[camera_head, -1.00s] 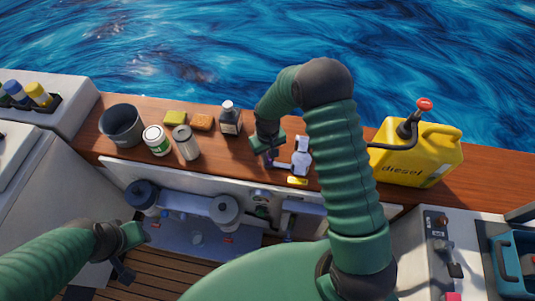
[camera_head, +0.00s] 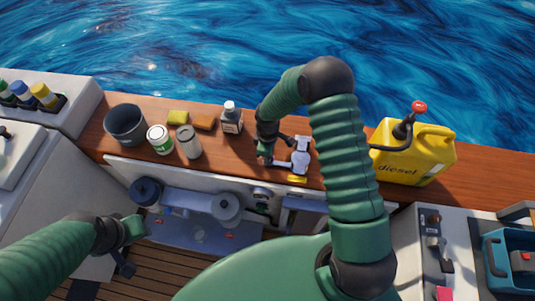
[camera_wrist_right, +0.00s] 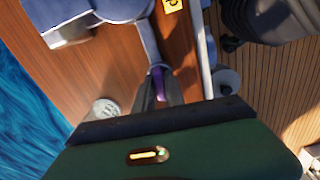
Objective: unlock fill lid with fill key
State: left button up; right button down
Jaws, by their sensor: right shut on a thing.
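A pale grey fill fitting (camera_head: 300,157) with a yellow tag (camera_head: 297,178) stands on the wooden ledge; it also shows at the top of the right wrist view (camera_wrist_right: 105,8). A grey bar with a purple end, apparently the fill key (camera_wrist_right: 158,78), reaches from beside the fitting into my right gripper (camera_wrist_right: 160,92). My right gripper is shut on the purple end, just left of the fitting in the head view (camera_head: 266,160). Whether the bar is seated in the lid I cannot tell. My left gripper (camera_head: 130,245) is low at left, away from the ledge; its fingers are unclear.
A yellow diesel can (camera_head: 415,155) stands right of my right arm. On the ledge's left are a dark bucket (camera_head: 125,124), a green-labelled can (camera_head: 159,139), a grey can (camera_head: 188,141), sponges (camera_head: 203,122) and a bottle (camera_head: 231,118). An open hatch (camera_head: 205,232) lies below.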

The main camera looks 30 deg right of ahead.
jog(key=shift+d+n, duration=0.1)
jog(key=shift+n, duration=0.5)
jog(key=c, duration=1.4)
grip_release()
notch_tip(320, 180, up, 17)
jog(key=shift+f, duration=0.1)
jog(key=s+a+r+m+t, duration=0.1)
jog(key=s+a+m, duration=0.1)
jog(key=s+m, duration=0.3)
jog(key=s+a+r+m+t, duration=0.1)
jog(key=s+a+m, duration=0.1)
jog(key=s+m, duration=0.3)
jog(key=s, duration=0.4)
jog(key=shift+s+r+m+t, duration=0.3)
jog(key=shift+s+r+m, duration=0.05)
jog(key=shift+m, duration=0.05)
